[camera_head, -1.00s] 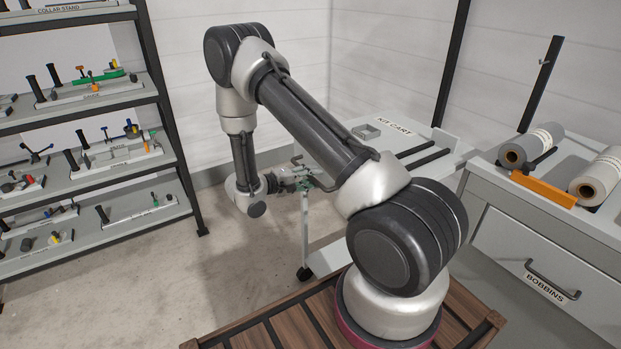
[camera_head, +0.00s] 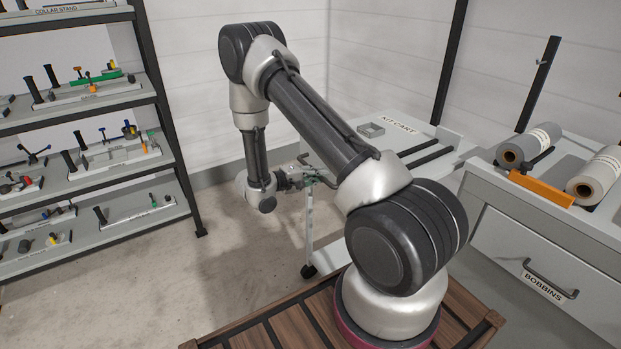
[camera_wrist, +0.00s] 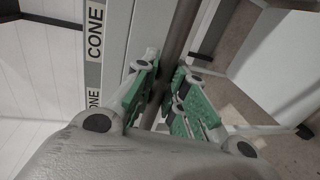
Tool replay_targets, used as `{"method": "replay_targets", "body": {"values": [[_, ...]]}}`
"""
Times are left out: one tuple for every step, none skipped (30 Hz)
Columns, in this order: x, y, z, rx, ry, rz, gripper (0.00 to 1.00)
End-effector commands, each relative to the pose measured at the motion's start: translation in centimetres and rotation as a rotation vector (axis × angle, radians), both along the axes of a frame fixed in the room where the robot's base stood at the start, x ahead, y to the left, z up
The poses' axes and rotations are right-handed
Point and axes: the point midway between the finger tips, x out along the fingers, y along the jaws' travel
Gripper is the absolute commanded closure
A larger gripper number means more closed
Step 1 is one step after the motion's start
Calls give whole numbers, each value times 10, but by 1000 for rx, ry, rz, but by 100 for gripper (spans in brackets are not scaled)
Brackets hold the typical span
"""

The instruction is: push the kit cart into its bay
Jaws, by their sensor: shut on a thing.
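The kit cart (camera_head: 408,138) is a pale grey cart with a "KIT CART" label on its top. It stands behind my arm, beside the grey drawer cabinet, and my arm hides part of it. A leg and a dark caster (camera_head: 308,270) show below. My gripper (camera_head: 310,178) is at the cart's left end. In the wrist view my gripper (camera_wrist: 165,97) has its green-padded fingers closed around a dark bar (camera_wrist: 183,35), which appears to be the cart's handle. The bay itself cannot be made out.
The grey cabinet (camera_head: 540,225) with a "BOBBINS" drawer stands at right, with rolls (camera_head: 530,146) and an orange piece (camera_head: 541,188) on top. A loaded shelf rack (camera_head: 165,125) stands at left. Open floor (camera_head: 240,260) lies between. A white wall is behind.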

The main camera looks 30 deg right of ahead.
Motion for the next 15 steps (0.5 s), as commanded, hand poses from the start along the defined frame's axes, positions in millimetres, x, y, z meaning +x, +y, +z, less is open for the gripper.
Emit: {"method": "replay_targets", "body": {"values": [[-1, -15, 0, 0, 0, -9, 100], [-1, -24, 0, -1, 0, -10, 100], [-1, -36, 0, -1, -1, -11, 100], [-1, -46, 0, -1, -1, -10, 100], [-1, -56, 0, -1, -1, -12, 100], [0, -70, 0, -1, -2, -13, 100], [0, -81, 0, -1, -1, -14, 100], [0, -92, 0, -1, -1, -14, 100], [0, -106, 0, -1, -2, -14, 100], [1, -117, 0, -1, -3, -13, 100], [1, -128, 0, -1, -3, -12, 100], [2, -142, 0, -1, -3, -12, 100], [2, -153, 0, -1, -3, -12, 100], [2, -163, 0, -2, -2, -12, 100], [3, -177, 0, -2, -3, -12, 100]]}}
